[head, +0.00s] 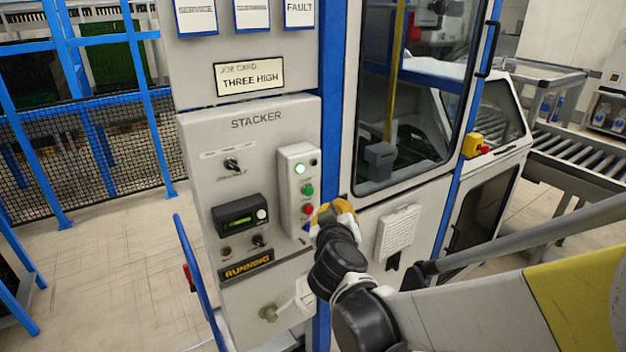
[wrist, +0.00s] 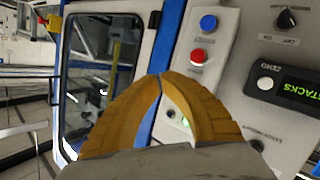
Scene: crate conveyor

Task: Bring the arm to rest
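My gripper (head: 335,212) is in front of the stacker panel (head: 252,135), just right of the lower end of the button box (head: 297,160). In the wrist view, its two yellow fingers (wrist: 163,77) meet at the tips, with nothing seen between them. I cannot tell whether it touches the panel. The box has a lit green lamp (head: 300,168), a green button (head: 307,189) and a red button (head: 308,208). A blue button (wrist: 208,22) shows clearly in the wrist view. My arm reaches in from the lower right of the head view.
A "RUNNING" sign (head: 246,266) and a small display (head: 239,215) are on the panel. A job card (head: 250,78) reads "THREE HIGH". The windowed door (head: 405,100) is right of the panel. A roller conveyor (head: 575,160) stands farther right. Open floor (head: 110,260) lies left.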

